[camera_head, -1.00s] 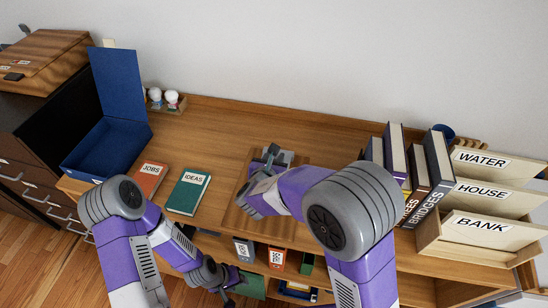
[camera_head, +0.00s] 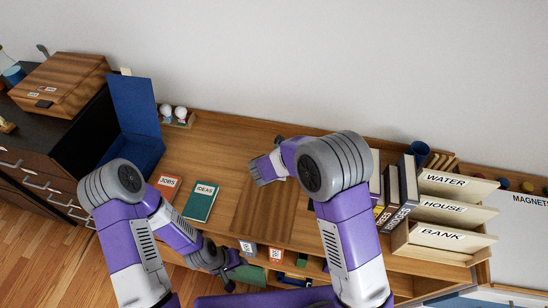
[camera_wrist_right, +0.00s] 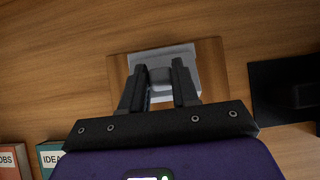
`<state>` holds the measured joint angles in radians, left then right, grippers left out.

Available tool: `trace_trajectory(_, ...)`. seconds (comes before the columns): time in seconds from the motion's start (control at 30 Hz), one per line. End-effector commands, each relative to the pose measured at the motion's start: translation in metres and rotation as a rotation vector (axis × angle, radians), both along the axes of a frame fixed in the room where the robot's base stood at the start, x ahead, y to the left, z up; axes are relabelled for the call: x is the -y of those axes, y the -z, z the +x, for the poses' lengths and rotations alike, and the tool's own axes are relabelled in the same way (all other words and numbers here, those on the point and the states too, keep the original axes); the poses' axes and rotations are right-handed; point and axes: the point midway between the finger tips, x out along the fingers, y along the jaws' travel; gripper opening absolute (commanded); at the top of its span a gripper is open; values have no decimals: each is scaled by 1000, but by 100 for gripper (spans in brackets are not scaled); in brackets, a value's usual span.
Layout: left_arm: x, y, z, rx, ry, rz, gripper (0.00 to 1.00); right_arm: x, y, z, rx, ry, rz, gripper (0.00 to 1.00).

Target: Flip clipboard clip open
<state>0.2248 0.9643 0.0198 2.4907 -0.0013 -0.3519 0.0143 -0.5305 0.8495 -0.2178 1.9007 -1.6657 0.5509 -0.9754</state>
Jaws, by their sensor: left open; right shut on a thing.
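The clipboard's brown wooden board (camera_head: 262,212) lies on the desk, partly covered by my right arm in the head view. Its top end (camera_wrist_right: 118,72) and silver-grey clip (camera_wrist_right: 165,52) show in the right wrist view. My right gripper (camera_wrist_right: 160,82) is over the clip, with its dark fingers shut on the clip's grey middle part. I cannot tell how far the clip is raised. In the head view the right fingers and the clip are mostly hidden behind the arm. My left gripper (camera_head: 232,280) is open and empty, low in front of the desk.
An orange book (camera_head: 168,186) and green book (camera_head: 201,203) lie left of the clipboard. A blue open box (camera_head: 135,148) stands further left. Upright books (camera_head: 408,180) and labelled trays (camera_head: 445,208) stand right. A black object (camera_wrist_right: 285,88) lies beside the clipboard.

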Motion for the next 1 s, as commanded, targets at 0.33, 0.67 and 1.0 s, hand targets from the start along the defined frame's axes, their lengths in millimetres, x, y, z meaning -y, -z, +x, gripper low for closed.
trace_trajectory(0.33,0,-74,0,0,0,0,43,4,-12,10,-170,6,59,0)
trace_trajectory(0.67,0,-107,0,0,0,0,43,8,-12,21,-347,10,121,0)
trace_trajectory(1.0,0,-105,0,0,0,0,43,10,-10,33,-539,5,183,0)
